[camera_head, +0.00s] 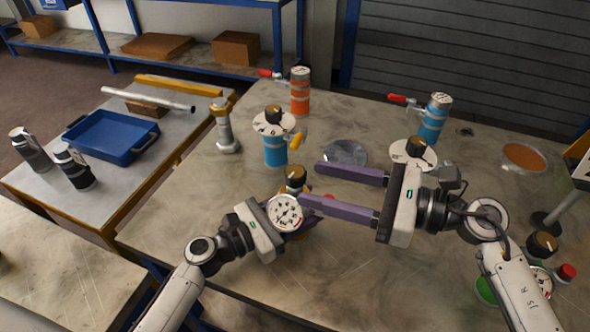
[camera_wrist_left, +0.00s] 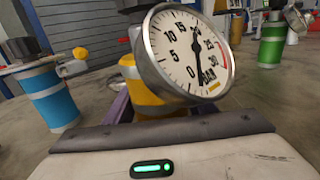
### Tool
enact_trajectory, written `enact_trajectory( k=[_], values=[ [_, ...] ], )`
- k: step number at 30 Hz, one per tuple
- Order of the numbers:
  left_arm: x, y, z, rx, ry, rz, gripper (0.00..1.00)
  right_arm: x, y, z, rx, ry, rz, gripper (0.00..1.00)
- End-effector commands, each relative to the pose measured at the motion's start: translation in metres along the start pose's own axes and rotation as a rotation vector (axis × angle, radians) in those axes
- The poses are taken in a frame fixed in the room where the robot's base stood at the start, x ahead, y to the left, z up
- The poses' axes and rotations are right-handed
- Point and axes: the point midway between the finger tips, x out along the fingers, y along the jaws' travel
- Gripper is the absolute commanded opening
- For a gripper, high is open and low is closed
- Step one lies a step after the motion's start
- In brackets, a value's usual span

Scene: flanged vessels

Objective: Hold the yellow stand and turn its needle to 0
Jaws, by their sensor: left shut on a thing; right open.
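The yellow stand (camera_wrist_left: 145,103) fills the middle of the left wrist view, with its round white gauge (camera_wrist_left: 187,55) tilted towards the camera. The gauge (camera_head: 285,213) also shows in the head view, below a dark knob with a gold-coloured side (camera_head: 294,177). The black needle lies nearly along the dial's vertical; which end is its tip is hard to tell. My left gripper (camera_head: 306,212) is shut on the yellow stand, its fingers partly hidden behind the gauge. My right gripper (camera_head: 311,186) is open, its purple fingers pointing left and their tips just right of the knob.
A blue stand (camera_head: 275,152) is behind the yellow one. An orange vessel (camera_head: 300,92) and a blue vessel (camera_head: 434,120) with red handles stand farther back. A green stand (camera_head: 486,289) is at lower right. A blue tray (camera_head: 112,136) sits on the left table. The front left tabletop is bare.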

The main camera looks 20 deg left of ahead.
Motion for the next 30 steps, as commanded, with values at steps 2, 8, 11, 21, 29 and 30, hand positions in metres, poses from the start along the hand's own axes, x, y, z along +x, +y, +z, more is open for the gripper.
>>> enact_trajectory(
  k=[2, 8, 11, 21, 29, 30],
  values=[
    [0.0, 0.0, 0.0, 0.0, -0.001, 0.0, 0.08, -0.016, 0.0, -0.011, 0.013, -0.039, -0.067, 0.51],
    [0.0, 0.0, 0.001, 0.0, -0.001, -0.001, 0.08, -0.042, -0.003, -0.024, 0.016, -0.089, -0.181, 0.51],
    [0.0, 0.0, 0.001, 0.0, -0.001, -0.001, 0.08, -0.045, -0.004, -0.026, 0.016, -0.098, -0.204, 0.51],
    [0.0, 0.0, 0.001, 0.0, -0.001, -0.001, 0.08, 0.005, -0.015, -0.02, 0.017, -0.103, -0.207, 0.51],
    [0.0, 0.0, 0.001, 0.0, -0.001, -0.001, 0.08, 0.051, -0.025, -0.016, 0.017, -0.101, -0.207, 0.51],
    [0.0, 0.0, 0.001, 0.0, -0.001, -0.001, 0.08, 0.055, -0.026, -0.016, 0.018, -0.1, -0.207, 0.51]
  ],
)
